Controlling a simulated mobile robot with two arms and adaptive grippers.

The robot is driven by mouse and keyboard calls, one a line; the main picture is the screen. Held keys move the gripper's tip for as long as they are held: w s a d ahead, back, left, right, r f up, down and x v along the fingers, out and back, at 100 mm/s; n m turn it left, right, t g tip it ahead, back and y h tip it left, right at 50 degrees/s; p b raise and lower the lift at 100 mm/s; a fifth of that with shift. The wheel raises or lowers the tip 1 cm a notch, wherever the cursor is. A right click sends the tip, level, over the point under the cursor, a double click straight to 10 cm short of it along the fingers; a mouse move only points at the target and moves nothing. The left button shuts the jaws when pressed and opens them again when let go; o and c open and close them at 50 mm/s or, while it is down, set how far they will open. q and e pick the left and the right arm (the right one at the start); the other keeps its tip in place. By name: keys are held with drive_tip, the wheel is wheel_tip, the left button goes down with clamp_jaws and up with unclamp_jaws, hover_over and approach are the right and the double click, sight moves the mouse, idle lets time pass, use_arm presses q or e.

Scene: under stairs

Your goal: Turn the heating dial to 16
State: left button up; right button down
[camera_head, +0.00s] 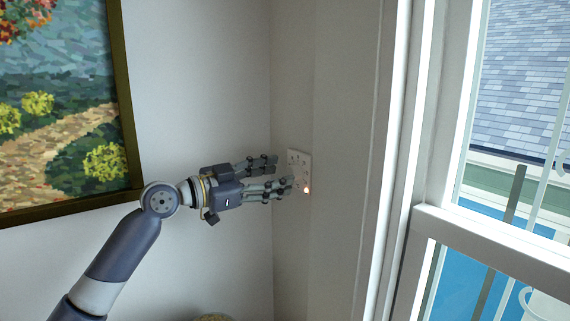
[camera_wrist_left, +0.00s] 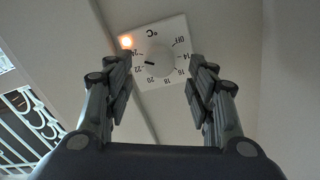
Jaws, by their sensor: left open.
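The heating dial is a white thermostat plate (camera_head: 305,168) on the wall in the head view, partly hidden by my fingers. In the left wrist view, its pale round knob (camera_wrist_left: 160,60) sits in a ring of printed temperatures, with 16 at the lower right. The knob's short black mark points left and slightly down, toward the numbers in the low twenties. An orange light (camera_wrist_left: 126,41) glows at one corner of the plate. My left gripper (camera_head: 283,172) is open, its fingers on either side of the knob in the wrist view. Contact cannot be told. My right gripper is out of view.
A framed landscape painting (camera_head: 70,110) hangs on the wall at left. A white window frame (camera_head: 405,160) stands to the right of the dial. In the wrist view, a white ornate railing (camera_wrist_left: 30,125) shows at left. The wall around the plate is bare.

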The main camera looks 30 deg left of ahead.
sight(290, 172)
use_arm(q)
drive_tip(key=shift+p+x, duration=0.7)
drive_tip(key=shift+x, duration=0.9)
drive_tip(key=c, duration=1.1)
